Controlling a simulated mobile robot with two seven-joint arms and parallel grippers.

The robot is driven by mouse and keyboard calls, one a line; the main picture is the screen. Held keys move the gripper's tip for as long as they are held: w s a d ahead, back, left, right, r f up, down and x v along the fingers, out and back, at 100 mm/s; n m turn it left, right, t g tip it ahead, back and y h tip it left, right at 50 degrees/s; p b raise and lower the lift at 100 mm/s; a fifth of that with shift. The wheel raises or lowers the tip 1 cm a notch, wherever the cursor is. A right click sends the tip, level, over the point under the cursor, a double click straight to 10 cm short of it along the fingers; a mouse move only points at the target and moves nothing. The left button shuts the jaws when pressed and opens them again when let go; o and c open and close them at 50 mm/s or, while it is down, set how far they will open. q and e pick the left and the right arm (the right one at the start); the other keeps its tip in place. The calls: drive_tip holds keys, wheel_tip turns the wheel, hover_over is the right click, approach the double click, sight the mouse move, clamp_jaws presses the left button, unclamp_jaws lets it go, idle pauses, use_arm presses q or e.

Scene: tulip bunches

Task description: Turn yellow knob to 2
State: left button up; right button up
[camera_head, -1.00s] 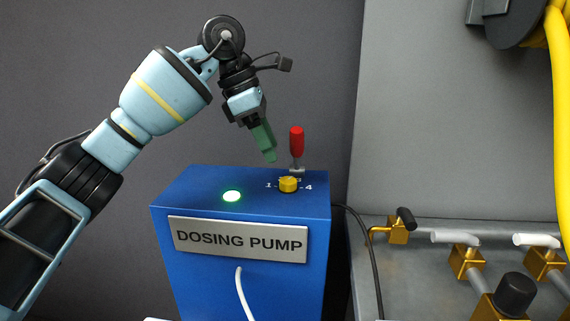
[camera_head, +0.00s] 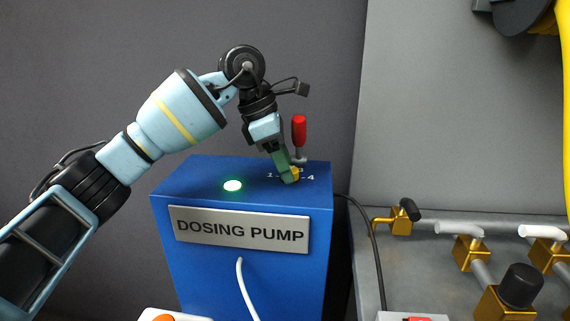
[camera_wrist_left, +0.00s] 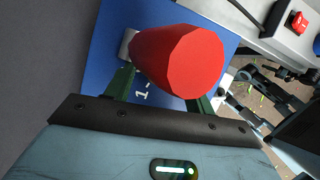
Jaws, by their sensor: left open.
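The yellow knob (camera_head: 296,173) sits on top of the blue dosing pump (camera_head: 180,182), partly hidden behind the green fingers. Of the printed scale, the 1 and 4 show in the head view; the 1 also shows in the left wrist view. My left gripper (camera_head: 288,179) points down at the knob with its fingers open. I cannot tell whether they touch the knob. In the left wrist view a red lever handle (camera_wrist_left: 178,62) fills the space between the fingers and hides the knob. My right gripper is not in view.
The red lever (camera_head: 299,130) stands upright just behind the knob, close to my gripper. Brass valves (camera_head: 399,219) and pipes lie to the right. A black cable runs beside the pump.

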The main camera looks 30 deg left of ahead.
use_arm(q)
drive_tip(key=shift+d+f, duration=0.1)
drive_tip(key=shift+f, duration=0.05)
drive_tip(key=shift+c, duration=0.3)
drive_tip(key=c, duration=0.9)
drive_tip(key=shift+r+n+t+p, duration=0.25)
drive_tip(key=shift+n+p, duration=0.55)
drive_tip(key=shift+p, duration=0.45)
drive_tip(key=n+t+y+p, duration=0.1)
drive_tip(key=n+p, duration=0.2)
drive_tip(key=shift+s+d+p, duration=0.15)
drive_tip(key=shift+p, duration=0.2)
drive_tip(key=n+y+p, duration=0.1)
drive_tip(key=n, duration=0.1)
drive_tip(key=n+p, duration=0.2)
drive_tip(key=shift+d+t+y, duration=0.2)
drive_tip(key=shift+t+y, duration=0.05)
drive_tip(key=shift+y, duration=0.15)
drive_tip(key=shift+f+n+p, duration=0.1)
drive_tip(key=shift+n+p, duration=0.25)
drive_tip(key=shift+n, duration=0.15)
drive_tip(key=shift+f, duration=0.1)
drive_tip(key=o, duration=1)
drive_tip(key=shift+c, duration=0.2)
